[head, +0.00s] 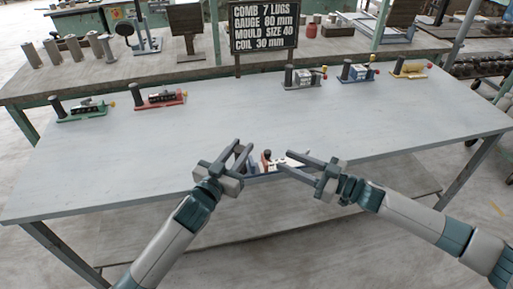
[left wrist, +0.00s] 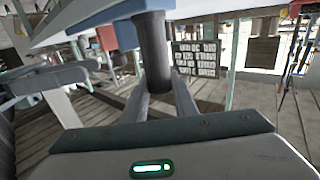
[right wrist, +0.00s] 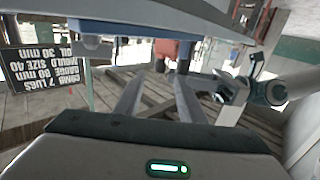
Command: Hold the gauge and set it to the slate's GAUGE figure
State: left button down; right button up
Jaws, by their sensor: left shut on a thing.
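The gauge (head: 291,161) is at the table's near edge, between my two grippers. It shows a pale scale plate, a blue-grey base, a dark post and a red knob, partly hidden by the fingers. My left gripper (head: 246,154) is shut on its dark post (left wrist: 154,55), seen in the left wrist view. My right gripper (head: 286,162) is open at the gauge's right side. In the right wrist view the red knob (right wrist: 166,48) lies beyond its spread fingertips. The slate (head: 264,29) reads GAUGE 80 mm. The gauge's reading is too small to tell.
Similar devices stand along the table's far side: green (head: 82,112), red (head: 161,99), grey (head: 304,79), blue (head: 357,73) and yellow (head: 409,70). The middle of the grey table (head: 220,110) is clear. A bench (head: 150,70) with cylinders stands behind.

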jog(key=x, duration=1.2)
dwell(0.3)
grip_shut()
